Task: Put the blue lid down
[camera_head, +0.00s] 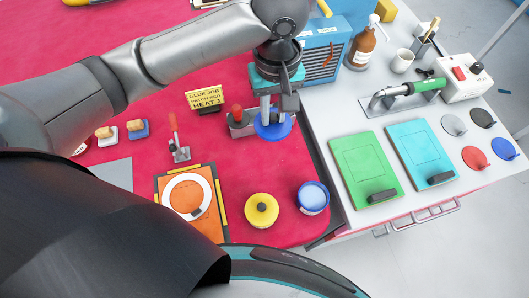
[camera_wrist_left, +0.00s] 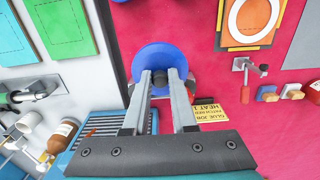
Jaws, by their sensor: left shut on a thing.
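The blue lid (camera_head: 283,130) is a round disc with a dark knob. My left gripper (camera_head: 272,108) is shut on its knob and holds it over the red tabletop near the right edge. In the left wrist view the lid (camera_wrist_left: 150,62) lies beyond the fingertips, with the dark knob between them (camera_wrist_left: 160,78). The gap between lid and tabletop cannot be told. A blue tin (camera_head: 313,197) without a lid, pale inside, stands nearer the front edge. My right gripper is not in view.
A grey block with a red knob (camera_head: 240,122) stands close left of the lid. A yellow-lidded tin (camera_head: 262,210) and an orange board (camera_head: 192,200) are nearer the front. Right, a white bench holds green (camera_head: 366,165) and cyan (camera_head: 420,150) boards. Red tabletop between lid and tins is clear.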

